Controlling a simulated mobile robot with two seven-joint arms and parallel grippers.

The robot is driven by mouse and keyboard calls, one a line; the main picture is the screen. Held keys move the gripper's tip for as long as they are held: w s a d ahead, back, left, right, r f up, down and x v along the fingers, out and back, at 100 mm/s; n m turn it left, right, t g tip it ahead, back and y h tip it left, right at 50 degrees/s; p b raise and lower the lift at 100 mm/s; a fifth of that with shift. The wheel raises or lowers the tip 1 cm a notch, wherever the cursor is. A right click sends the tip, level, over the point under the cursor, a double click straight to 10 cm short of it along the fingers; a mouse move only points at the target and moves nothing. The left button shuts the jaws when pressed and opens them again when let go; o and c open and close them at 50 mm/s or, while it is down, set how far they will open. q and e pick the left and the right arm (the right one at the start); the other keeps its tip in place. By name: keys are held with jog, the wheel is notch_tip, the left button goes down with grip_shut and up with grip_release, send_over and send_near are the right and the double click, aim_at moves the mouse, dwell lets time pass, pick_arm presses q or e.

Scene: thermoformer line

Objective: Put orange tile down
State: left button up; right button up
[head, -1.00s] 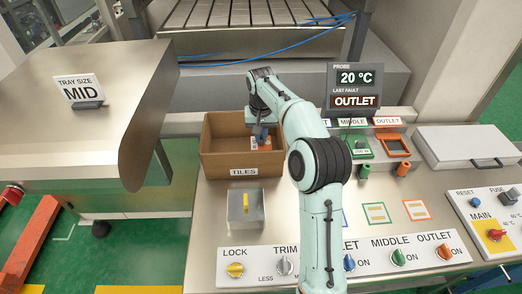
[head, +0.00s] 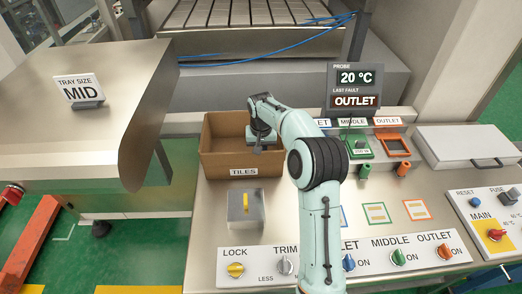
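No orange tile can be made out now. The brown box labelled TILES (head: 222,160) stands at the centre, and part of its inside is hidden behind my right gripper. My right gripper (head: 264,146) is over the right half of this box; its fingers are too small and hidden to tell open from shut, or whether a tile is in them. An orange-outlined square (head: 417,210) is on the panel at right, and it looks empty. An orange frame (head: 394,145) stands under the OUTLET label. My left gripper is not in view.
A grey block with a yellow bar (head: 245,209) sits in front of the box. A green-outlined square (head: 376,213), a green fixture (head: 358,146) and knobs (head: 398,258) lie to the right of my arm. A closed grey case (head: 465,147) is at far right.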

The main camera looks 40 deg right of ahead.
jog(key=o, duration=0.4)
jog(key=r, duration=0.8)
jog(key=s+r, duration=0.1)
jog(key=r, duration=0.3)
jog(key=shift+a+r, duration=0.15)
jog(key=shift+a, duration=0.25)
